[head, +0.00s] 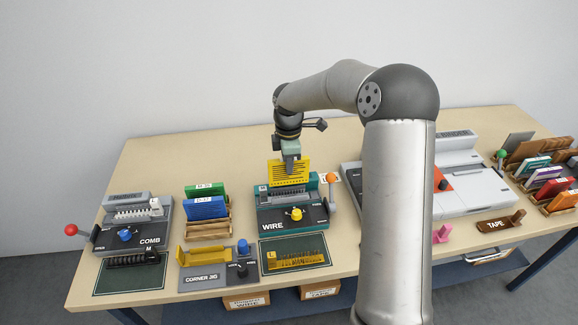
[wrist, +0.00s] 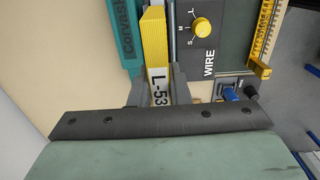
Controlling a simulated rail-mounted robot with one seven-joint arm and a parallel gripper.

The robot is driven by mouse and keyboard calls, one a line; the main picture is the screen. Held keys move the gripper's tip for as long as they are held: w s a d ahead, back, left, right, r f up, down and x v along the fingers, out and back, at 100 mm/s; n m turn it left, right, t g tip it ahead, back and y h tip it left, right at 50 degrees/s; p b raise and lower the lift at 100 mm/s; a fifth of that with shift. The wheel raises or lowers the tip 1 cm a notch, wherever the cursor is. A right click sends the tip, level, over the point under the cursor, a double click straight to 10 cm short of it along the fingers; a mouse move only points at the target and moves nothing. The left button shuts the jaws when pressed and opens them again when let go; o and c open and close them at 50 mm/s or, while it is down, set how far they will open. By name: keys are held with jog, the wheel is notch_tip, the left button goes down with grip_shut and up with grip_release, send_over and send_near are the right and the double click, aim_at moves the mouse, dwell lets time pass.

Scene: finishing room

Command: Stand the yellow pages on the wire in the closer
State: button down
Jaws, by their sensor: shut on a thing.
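The yellow pages (head: 289,172) are held upright by my gripper (head: 291,153) over the teal WIRE closer (head: 262,215). In the wrist view the yellow pages (wrist: 154,45) show edge-on, with a label reading L-53 between the two fingers of my gripper (wrist: 153,92), which is shut on them. The closer shows in the wrist view (wrist: 125,35) with its yellow knob (wrist: 202,27). The closer has an orange-tipped lever (head: 331,178) on its right. The pages' lower edge is close to the closer's toothed strip; I cannot tell whether they touch the wire.
A green mat (head: 322,243) with a yellow comb-like strip lies before the closer. Left are the CORNER JIG (head: 205,281), a wooden rack (head: 222,228) with blue and green pages, and the COMB machine (head: 160,229). Right are a grey binder (head: 482,192) and the TAPE block (head: 497,223).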

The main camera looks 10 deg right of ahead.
aim_at(289, 183)
jog(key=shift+f+b, duration=1.9)
jog(key=shift+f, duration=0.9)
jog(key=shift+f, duration=0.6)
jog(key=c, duration=1.6)
grip_release()
jog(key=shift+c, duration=0.2)
jog(key=shift+r, duration=0.1)
jog(key=shift+r+p, duration=3.6)
jog(key=shift+r, duration=1.85)
